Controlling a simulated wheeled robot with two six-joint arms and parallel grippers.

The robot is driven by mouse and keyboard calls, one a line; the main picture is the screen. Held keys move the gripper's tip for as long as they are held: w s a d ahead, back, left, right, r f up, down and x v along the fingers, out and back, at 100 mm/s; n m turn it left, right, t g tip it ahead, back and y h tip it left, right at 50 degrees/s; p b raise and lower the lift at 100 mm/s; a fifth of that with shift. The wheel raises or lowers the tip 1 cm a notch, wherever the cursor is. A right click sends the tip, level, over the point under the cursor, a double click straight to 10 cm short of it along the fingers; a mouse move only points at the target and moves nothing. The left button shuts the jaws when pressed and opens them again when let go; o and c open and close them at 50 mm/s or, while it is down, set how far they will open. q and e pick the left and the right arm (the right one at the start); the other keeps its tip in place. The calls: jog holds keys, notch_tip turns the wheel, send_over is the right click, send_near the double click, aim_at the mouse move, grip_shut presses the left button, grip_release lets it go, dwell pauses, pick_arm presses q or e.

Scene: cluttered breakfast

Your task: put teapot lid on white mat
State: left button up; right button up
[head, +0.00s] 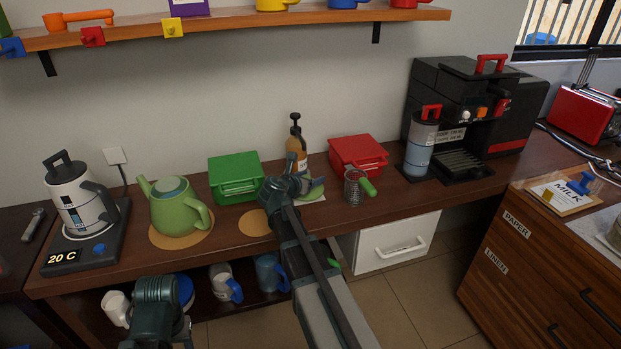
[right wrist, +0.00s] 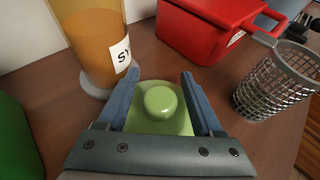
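The green teapot lid (right wrist: 160,108), with a round knob on top, is between the two fingers of my right gripper (right wrist: 160,85). The fingers stand apart on either side of the knob with a gap to it, and they hide the lid's side edges. In the head view the lid (head: 315,187) shows just right of my right gripper (head: 291,180). A small part of the white mat (head: 316,198) shows below the lid; whether they touch is unclear. The green teapot (head: 175,212) stands uncovered at the left. My left gripper's fingertips are not visible.
A syrup bottle (head: 297,146) stands close behind the lid. A green box (head: 235,178) is to the left, and a red box (head: 358,154) and a wire strainer (head: 352,188) are to the right. An empty cork mat (head: 254,223) lies left of my right arm.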

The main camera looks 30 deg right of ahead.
jog(key=shift+r, duration=0.2)
jog(key=shift+s+a+r+p, duration=0.15)
jog(key=shift+a+r+p, duration=0.05)
jog(key=shift+a+p, duration=0.15)
jog(key=p+v, duration=0.4)
jog(key=v, duration=0.6)
jog(key=shift+a, duration=0.1)
jog(key=shift+s+a+r, duration=0.15)
jog(key=shift+s+a, duration=0.15)
jog(key=shift+a, duration=0.1)
